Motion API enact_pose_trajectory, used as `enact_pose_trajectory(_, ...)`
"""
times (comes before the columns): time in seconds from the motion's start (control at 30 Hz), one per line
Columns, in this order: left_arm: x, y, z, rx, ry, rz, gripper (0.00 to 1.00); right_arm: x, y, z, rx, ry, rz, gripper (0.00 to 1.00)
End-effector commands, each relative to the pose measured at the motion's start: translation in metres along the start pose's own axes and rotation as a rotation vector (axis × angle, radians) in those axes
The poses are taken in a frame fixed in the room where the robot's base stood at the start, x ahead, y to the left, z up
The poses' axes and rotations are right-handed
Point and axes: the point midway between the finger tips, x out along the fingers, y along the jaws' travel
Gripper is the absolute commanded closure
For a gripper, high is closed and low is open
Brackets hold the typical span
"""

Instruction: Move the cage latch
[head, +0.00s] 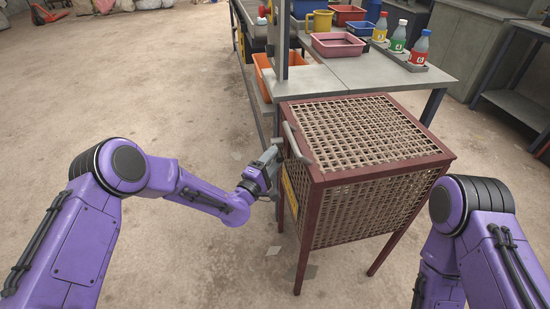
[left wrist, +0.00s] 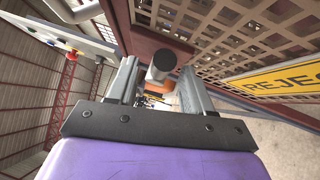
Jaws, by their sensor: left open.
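The reject cage (head: 318,215) is a dark red frame with tan mesh, standing on legs. Its latch looks like a grey bar (head: 296,143) at the top left edge of the cage. My left gripper (head: 272,158) is at the cage's left side, just beside this bar.
A yellow sign (left wrist: 280,80) is on the cage side.

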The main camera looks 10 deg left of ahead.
Motion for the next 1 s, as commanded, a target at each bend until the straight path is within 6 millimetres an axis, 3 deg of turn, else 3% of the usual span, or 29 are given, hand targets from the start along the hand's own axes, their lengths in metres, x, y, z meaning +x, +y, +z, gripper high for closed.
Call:
enact_pose_trajectory(0.13, 0.012, -0.001, 0.000, 0.001, 0.000, -0.002, 0.49, 0.000, 0.000, 0.000, 0.000, 0.000, 0.000, 0.57)
enact_pose_trajectory(0.37, 0.013, -0.001, 0.000, 0.000, 0.000, -0.003, 0.49, 0.000, 0.000, 0.000, 0.000, 0.000, 0.000, 0.57)
enact_pose_trajectory(0.4, 0.013, -0.001, 0.000, 0.000, 0.000, -0.003, 0.56, 0.000, 0.000, 0.000, 0.000, 0.000, 0.000, 0.57)
enact_pose_trajectory(0.53, 0.013, -0.001, 0.000, 0.000, 0.000, -0.003, 0.98, 0.000, 0.000, 0.000, 0.000, 0.000, 0.000, 0.57)
enact_pose_trajectory(0.57, 0.013, -0.001, 0.000, 0.000, 0.000, -0.003, 1.00, 0.000, 0.000, 0.000, 0.000, 0.000, 0.000, 0.57)
enact_pose_trajectory(1.0, 0.014, 0.008, 0.002, -0.054, 0.015, -0.057, 1.00, -0.014, 0.001, -0.006, 0.000, 0.000, 0.000, 0.57)
